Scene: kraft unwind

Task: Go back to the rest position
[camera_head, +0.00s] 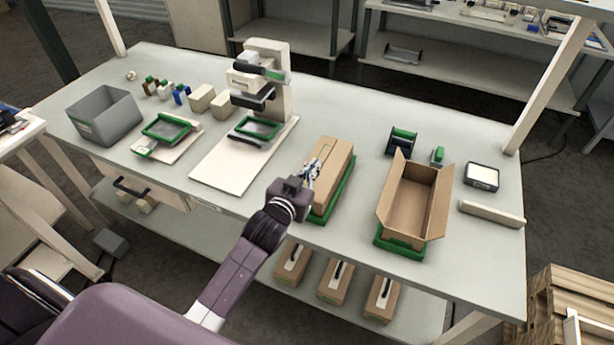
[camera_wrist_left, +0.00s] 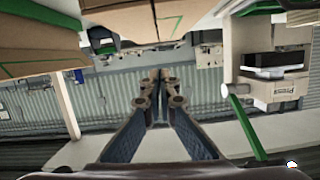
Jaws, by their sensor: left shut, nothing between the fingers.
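My left gripper (camera_head: 311,171) reaches in from the lower left of the head view, at the left side of a closed cardboard box (camera_head: 335,168). The box stands on a green tray near the table's front edge. In the left wrist view my left gripper (camera_wrist_left: 161,76) has its fingers together, with nothing between them. From the head view I cannot tell whether the fingers touch the box. My right gripper is in neither view.
An open cardboard box (camera_head: 408,198) on a green base stands to the right. A white press machine (camera_head: 268,85) stands to the left on its board. A grey bin (camera_head: 104,114) is at the far left. Bare table (camera_head: 240,212) lies in front of the press.

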